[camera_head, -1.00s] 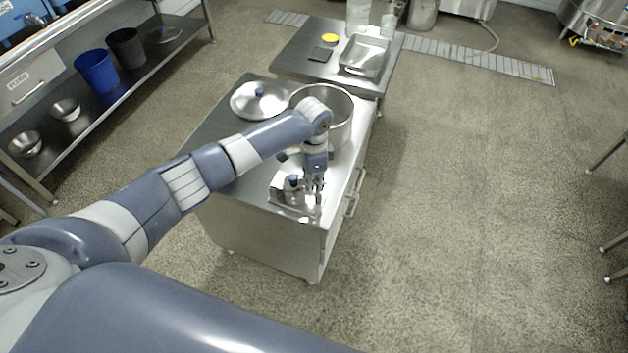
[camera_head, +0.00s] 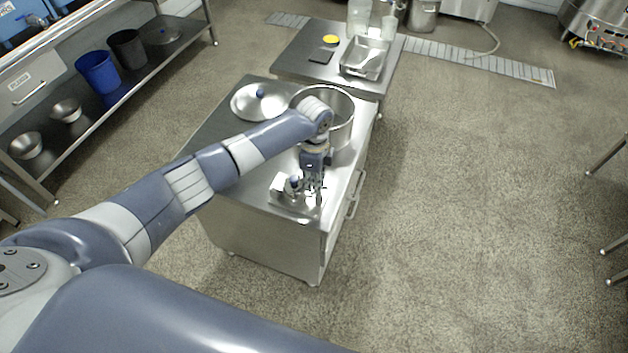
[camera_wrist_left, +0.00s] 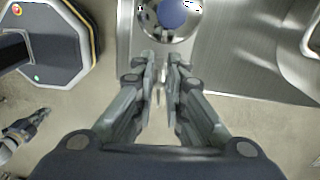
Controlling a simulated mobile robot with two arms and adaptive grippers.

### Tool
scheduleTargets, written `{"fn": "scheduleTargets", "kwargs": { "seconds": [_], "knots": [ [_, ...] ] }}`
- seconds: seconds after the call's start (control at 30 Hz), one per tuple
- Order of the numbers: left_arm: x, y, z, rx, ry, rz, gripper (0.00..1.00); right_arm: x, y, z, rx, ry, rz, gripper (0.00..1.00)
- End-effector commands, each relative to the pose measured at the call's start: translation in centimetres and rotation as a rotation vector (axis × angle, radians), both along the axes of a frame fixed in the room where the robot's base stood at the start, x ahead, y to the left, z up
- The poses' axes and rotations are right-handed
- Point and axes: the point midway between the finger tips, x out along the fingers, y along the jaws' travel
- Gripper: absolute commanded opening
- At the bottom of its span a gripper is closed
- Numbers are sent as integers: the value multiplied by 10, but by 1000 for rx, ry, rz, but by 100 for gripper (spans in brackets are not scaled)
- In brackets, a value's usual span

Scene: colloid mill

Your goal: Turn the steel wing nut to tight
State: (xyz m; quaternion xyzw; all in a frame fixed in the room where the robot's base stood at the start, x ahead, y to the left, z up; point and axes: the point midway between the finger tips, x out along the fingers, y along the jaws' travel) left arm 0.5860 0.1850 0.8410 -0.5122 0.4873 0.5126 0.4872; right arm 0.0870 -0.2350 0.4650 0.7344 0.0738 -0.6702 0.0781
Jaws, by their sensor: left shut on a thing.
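A second steel table (camera_head: 297,62) with a tray (camera_head: 364,58) stands behind.

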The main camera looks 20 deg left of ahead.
Motion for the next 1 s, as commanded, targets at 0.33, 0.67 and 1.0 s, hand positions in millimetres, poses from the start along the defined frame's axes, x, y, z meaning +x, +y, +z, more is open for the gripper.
{"fn": "scheduleTargets", "kwargs": {
  "seconds": [0.33,0.67,1.0],
  "knots": [
    [1,0,1,-1,-2,0,16,0,0,0,0,0,-1,0],
    [0,0,0,-1,-1,1,23,1,0,0,0,-1,-1,0],
    [2,0,43,-2,-5,-1,23,0,0,0,0,-1,0,0]
  ]
}}
